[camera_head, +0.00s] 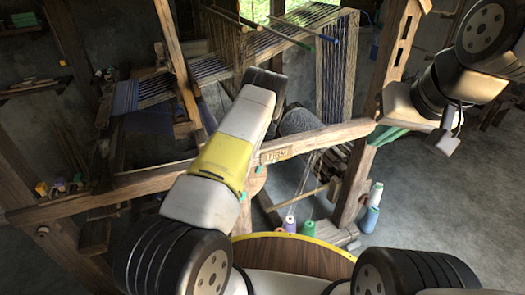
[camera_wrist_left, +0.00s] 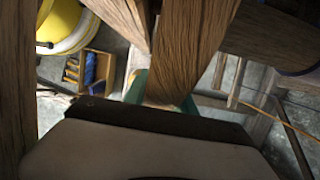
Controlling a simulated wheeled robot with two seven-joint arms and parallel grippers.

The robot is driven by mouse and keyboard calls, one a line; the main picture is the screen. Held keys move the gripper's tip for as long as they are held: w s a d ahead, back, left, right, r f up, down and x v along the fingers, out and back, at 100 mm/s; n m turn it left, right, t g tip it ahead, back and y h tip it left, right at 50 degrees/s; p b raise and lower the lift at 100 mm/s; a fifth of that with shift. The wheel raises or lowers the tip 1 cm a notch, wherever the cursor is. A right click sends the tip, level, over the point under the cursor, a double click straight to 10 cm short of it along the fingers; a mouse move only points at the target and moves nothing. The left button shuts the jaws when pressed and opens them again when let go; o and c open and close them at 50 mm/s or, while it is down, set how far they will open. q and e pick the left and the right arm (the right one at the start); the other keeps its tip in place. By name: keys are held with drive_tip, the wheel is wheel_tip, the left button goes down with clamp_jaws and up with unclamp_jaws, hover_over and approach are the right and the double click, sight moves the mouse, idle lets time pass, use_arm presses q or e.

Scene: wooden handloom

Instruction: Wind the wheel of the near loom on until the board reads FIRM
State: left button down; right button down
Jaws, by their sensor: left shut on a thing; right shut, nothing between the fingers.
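The near loom's long front beam (camera_head: 130,183) crosses the head view. A small wooden board (camera_head: 277,155) sits on it, and its small lettering appears to read FIRM. My left arm covers much of the loom behind it. My left gripper (camera_head: 257,183) has its green fingers at a wooden part just below the board. In the left wrist view, the left gripper (camera_wrist_left: 163,97) is shut on a wooden spoke (camera_wrist_left: 190,45), with green showing on both sides. Most of the wheel is hidden. My right gripper (camera_head: 388,135) is shut and empty beside the loom's right post.
Several thread cones (camera_head: 370,208) stand low at the loom's right foot. A wooden surface with a yellow rim (camera_head: 292,254) lies at the bottom centre. Warp threads (camera_head: 335,70) hang behind. Bare grey floor (camera_head: 440,200) is free on the right.

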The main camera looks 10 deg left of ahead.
use_arm(q)
drive_tip(key=c, duration=1)
unclamp_jaws()
drive_tip(key=shift+v, duration=3.95)
